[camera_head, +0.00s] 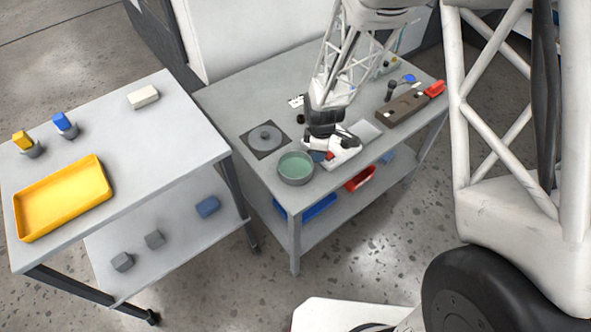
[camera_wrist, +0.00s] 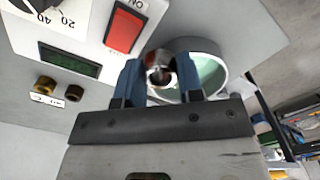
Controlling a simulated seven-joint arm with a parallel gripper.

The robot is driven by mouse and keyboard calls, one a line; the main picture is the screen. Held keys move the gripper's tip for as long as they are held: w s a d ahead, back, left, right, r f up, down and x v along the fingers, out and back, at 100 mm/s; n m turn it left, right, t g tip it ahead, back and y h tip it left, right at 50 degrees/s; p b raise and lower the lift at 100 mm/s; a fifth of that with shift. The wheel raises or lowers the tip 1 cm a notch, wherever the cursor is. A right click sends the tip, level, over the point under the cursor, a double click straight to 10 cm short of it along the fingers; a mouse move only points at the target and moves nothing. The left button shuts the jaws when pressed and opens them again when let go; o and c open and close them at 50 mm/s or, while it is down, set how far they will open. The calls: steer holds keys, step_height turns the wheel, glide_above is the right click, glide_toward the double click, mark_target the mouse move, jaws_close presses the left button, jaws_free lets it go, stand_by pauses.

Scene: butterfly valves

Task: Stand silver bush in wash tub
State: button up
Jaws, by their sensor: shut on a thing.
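My gripper (camera_wrist: 159,66) is shut on the silver bush (camera_wrist: 158,78), a small shiny ring with a dark bore and reddish reflections, held between two blue fingers in the wrist view. The wash tub (camera_head: 295,168) is a round grey tub with green liquid at the near left of the right-hand table. Its rim and green inside also show in the wrist view (camera_wrist: 213,72), behind and right of the bush. In the head view my gripper (camera_head: 324,157) is low, just right of the tub; the bush cannot be made out there.
A pale panel with a red switch (camera_wrist: 125,31), a green display (camera_wrist: 69,60) and brass fittings (camera_wrist: 46,83) lies close left of my gripper. A round grey piece on a dark plate (camera_head: 265,138) lies behind the tub. A yellow tray (camera_head: 63,198) is on the left table.

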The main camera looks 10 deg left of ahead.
steer(key=s, duration=1.7)
steer(key=shift+a, duration=0.15)
glide_above(296, 171)
steer(key=shift+w+a+f, duration=0.1)
steer(key=shift+a+f, duration=0.05)
steer(key=shift+f, duration=0.65)
steer(key=shift+f, duration=0.1)
steer(key=shift+f, duration=1.65)
steer(key=shift+f, duration=0.15)
